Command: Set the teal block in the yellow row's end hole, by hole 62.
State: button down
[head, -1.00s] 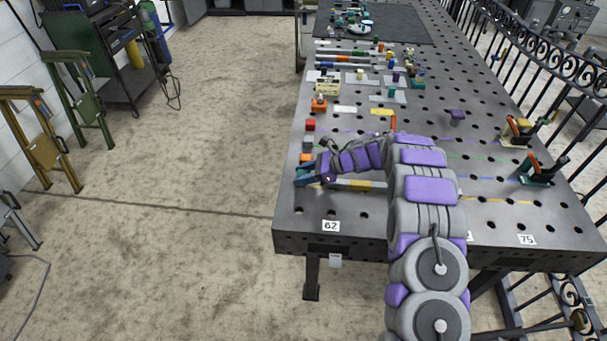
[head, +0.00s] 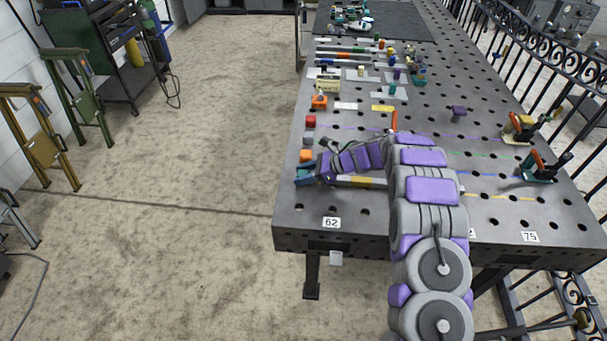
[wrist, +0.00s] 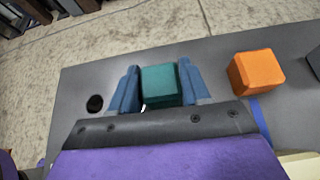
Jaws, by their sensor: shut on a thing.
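My gripper (wrist: 161,88) is shut on the teal block (wrist: 160,86), with one blue finger on each side of it. In the head view my gripper (head: 305,174) is at the table's left edge, just nearer than the orange block (head: 306,156). I cannot tell whether the teal block touches the table or sits in a hole. An open dark hole (wrist: 95,103) shows left of the fingers in the wrist view. The label 62 (head: 331,223) is on the table's near edge. Yellow row marks (head: 522,198) run toward the right; my arm hides part of that row.
The orange block (wrist: 257,73) stands close to the right finger, apart from it. Grey and red blocks (head: 310,121) stand farther back along the left edge. Clamps (head: 540,167) stand at the right.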

jog(key=shift+f, duration=0.2)
jog(key=shift+c, duration=2.3)
grip_release()
jog(key=shift+s+f, duration=0.1)
jog(key=shift+d, duration=0.15)
jog(key=p+v, duration=0.2)
jog(key=v, duration=1.5)
jog(key=shift+r+p, duration=0.25)
jog(key=shift+p, duration=0.15)
